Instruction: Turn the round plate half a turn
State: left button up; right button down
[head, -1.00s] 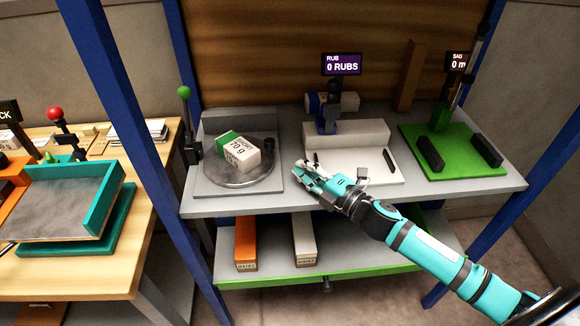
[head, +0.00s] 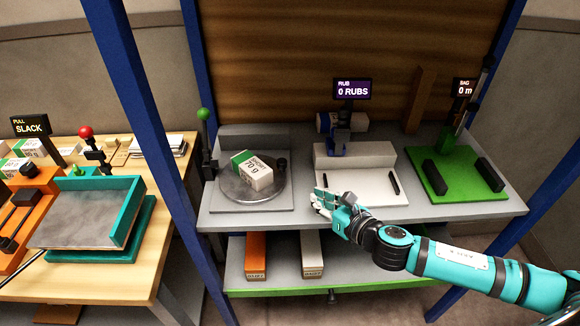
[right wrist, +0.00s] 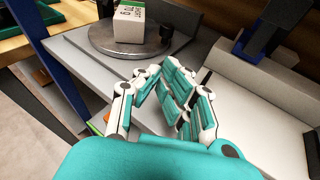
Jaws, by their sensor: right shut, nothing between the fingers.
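The round plate (head: 232,190) is a grey disc on a square grey base at the left of the shelf. A white and green ream (head: 256,172) lies on it, and a dark knob (head: 281,164) stands at its right rim. In the right wrist view the round plate (right wrist: 105,42) is at the top, with the ream (right wrist: 129,22) and the knob (right wrist: 166,33). My right gripper (head: 318,198) is shut and empty, to the right of the plate and apart from it, over the front of the shelf. My left gripper is not in view.
A white rubbing station (head: 365,188) stands right of the plate, and a green base (head: 455,180) with black blocks is farther right. A green-knobbed lever (head: 204,115) rises left of the plate. A blue post (head: 150,110) separates the wooden table (head: 120,265) at left.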

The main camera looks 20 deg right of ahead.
aim_at(281, 170)
jog(key=shift+s+d+r+n, duration=0.1)
jog(key=shift+s+r+n, duration=0.05)
jog(key=shift+n, duration=0.35)
jog(key=shift+h, duration=0.3)
jog(key=p+x, duration=0.1)
jog(key=x, duration=0.3)
jog(key=p+x, duration=0.1)
jog(key=x, duration=0.4)
jog(key=p+x, duration=0.1)
jog(key=x, duration=0.4)
jog(key=shift+r, duration=0.35)
